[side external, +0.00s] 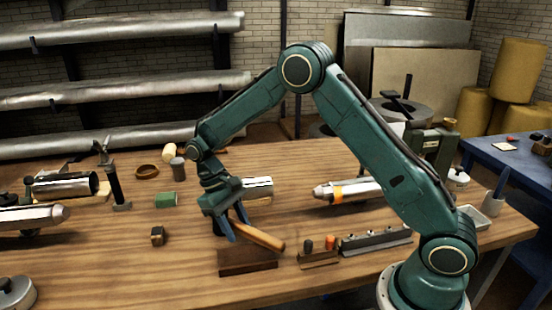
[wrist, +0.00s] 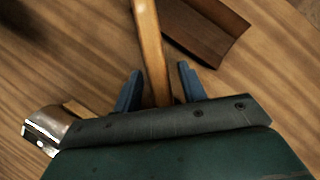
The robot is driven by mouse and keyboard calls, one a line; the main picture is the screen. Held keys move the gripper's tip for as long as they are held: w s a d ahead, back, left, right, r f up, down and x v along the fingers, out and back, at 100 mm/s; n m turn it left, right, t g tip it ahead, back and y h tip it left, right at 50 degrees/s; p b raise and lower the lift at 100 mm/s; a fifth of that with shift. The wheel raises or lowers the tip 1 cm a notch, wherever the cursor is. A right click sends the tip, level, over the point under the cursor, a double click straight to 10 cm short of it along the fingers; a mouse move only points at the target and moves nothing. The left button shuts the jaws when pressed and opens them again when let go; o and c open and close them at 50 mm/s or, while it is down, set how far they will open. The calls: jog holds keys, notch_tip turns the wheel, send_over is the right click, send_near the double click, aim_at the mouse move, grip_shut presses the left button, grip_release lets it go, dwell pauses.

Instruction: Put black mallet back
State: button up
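The black mallet shows mainly by its light wooden handle (side external: 261,237), which slants down to the right in the side view. The handle also runs up from my gripper in the wrist view (wrist: 151,50). A dark part at its left end, likely the head (side external: 219,228), is mostly hidden by my gripper. My gripper (side external: 234,226) is low over the table, its two blue fingers apart on either side of the handle. In the wrist view, gaps show between the handle and both fingers (wrist: 160,86). A dark brown wooden cradle (side external: 248,262) lies just in front of the mallet.
A small block with upright plugs (side external: 318,258) and a grey rail (side external: 376,240) stand to the right. A metal pipe with an orange band (side external: 350,191) lies behind them. A green block (side external: 166,200) and a small brown block (side external: 158,236) are left.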

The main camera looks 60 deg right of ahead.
jog(key=shift+r, duration=0.1)
jog(key=shift+v, duration=3.85)
jog(key=shift+s, duration=0.1)
jog(key=shift+s+r, duration=0.15)
jog(key=shift+r, duration=0.4)
jog(key=s+d+r+t, duration=0.2)
jog(key=s+r+t, duration=0.3)
jog(key=s+r, duration=0.75)
jog(key=s+d+t, duration=0.2)
jog(key=s+t, duration=0.3)
jog(key=s, duration=1)
jog(key=shift+r+t, duration=0.3)
jog(key=shift+r, duration=0.05)
